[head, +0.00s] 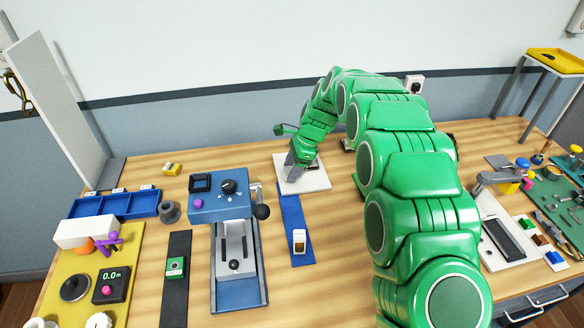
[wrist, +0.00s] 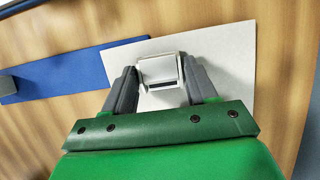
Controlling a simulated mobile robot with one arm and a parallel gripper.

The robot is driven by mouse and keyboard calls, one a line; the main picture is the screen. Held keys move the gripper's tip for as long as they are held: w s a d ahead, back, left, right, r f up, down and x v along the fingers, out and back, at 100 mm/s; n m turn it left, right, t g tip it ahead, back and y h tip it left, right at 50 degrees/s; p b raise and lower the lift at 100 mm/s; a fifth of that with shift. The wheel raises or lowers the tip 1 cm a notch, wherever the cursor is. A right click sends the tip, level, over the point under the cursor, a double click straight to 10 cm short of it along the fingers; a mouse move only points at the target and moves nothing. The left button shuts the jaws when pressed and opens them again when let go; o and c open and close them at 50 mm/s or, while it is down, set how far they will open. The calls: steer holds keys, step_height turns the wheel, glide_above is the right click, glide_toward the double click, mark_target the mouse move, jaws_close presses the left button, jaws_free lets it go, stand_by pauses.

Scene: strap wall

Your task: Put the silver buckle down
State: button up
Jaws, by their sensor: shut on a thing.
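My gripper (head: 299,172) is at the white board (head: 316,180) at the back of the table. In the wrist view my gripper (wrist: 160,72) is shut on the silver buckle (wrist: 158,68), a small squarish frame with a dark slot, one grey finger on each side. The buckle is over the white board (wrist: 228,75); I cannot tell whether it touches it. In the head view my fingers and arm hide the buckle.
A white and gold buckle (head: 299,241) sits on the blue strap (head: 291,212) nearer me. Bare wood surrounds the board's front right.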

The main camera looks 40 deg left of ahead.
steer(key=o, duration=1.1)
steer(key=shift+c, duration=0.2)
steer(key=v, duration=1.2)
steer(key=shift+r, duration=0.1)
